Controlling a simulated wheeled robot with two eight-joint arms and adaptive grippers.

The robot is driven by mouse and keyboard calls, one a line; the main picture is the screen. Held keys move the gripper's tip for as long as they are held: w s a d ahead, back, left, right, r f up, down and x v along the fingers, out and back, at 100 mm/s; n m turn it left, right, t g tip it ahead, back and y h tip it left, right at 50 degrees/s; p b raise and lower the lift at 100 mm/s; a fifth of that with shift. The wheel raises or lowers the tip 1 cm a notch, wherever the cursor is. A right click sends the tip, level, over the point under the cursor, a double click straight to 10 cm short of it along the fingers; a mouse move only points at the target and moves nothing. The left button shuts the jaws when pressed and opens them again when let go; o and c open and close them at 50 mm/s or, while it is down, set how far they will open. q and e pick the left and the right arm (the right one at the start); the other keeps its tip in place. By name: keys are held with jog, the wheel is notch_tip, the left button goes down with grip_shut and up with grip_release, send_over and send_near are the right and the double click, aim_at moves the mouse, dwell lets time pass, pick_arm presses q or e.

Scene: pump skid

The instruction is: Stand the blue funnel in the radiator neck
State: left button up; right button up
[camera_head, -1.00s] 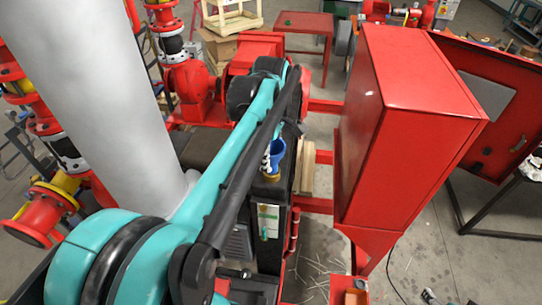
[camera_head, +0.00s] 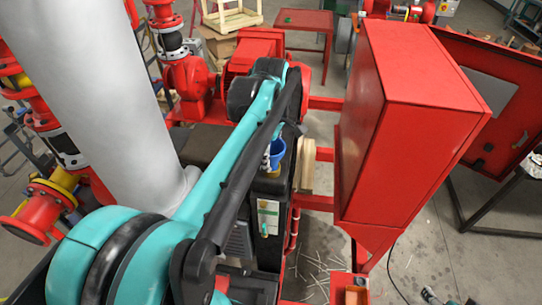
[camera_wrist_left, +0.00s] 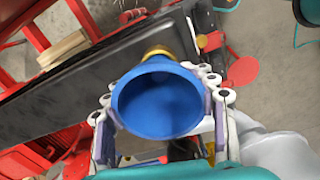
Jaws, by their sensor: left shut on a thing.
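The blue funnel (camera_head: 278,150) shows at the top of the dark radiator (camera_head: 270,187), partly hidden by my left arm in the head view. In the left wrist view the funnel (camera_wrist_left: 160,100) has its wide mouth toward the camera. My left gripper (camera_wrist_left: 163,110) is shut on the funnel, with linked fingers at both sides of it. In the head view this gripper (camera_head: 267,157) is mostly behind my arm. A brass-coloured neck (camera_wrist_left: 157,53) shows just past the funnel's rim. The spout is hidden, so I cannot tell whether it is inside the neck. My right gripper is not in view.
A tall red cabinet (camera_head: 405,120) stands close to the right of the radiator. A thick grey pipe (camera_head: 95,90) rises at the left. Red pump parts (camera_head: 190,85) lie behind. A light wooden block (camera_head: 307,165) is beside the radiator.

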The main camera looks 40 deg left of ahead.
pick_arm(q)
jog(key=o, duration=1.4)
jog(key=shift+o, duration=0.2)
jog(key=shift+r, duration=0.1)
notch_tip(320, 180, up, 12)
jog(key=shift+f, duration=0.1)
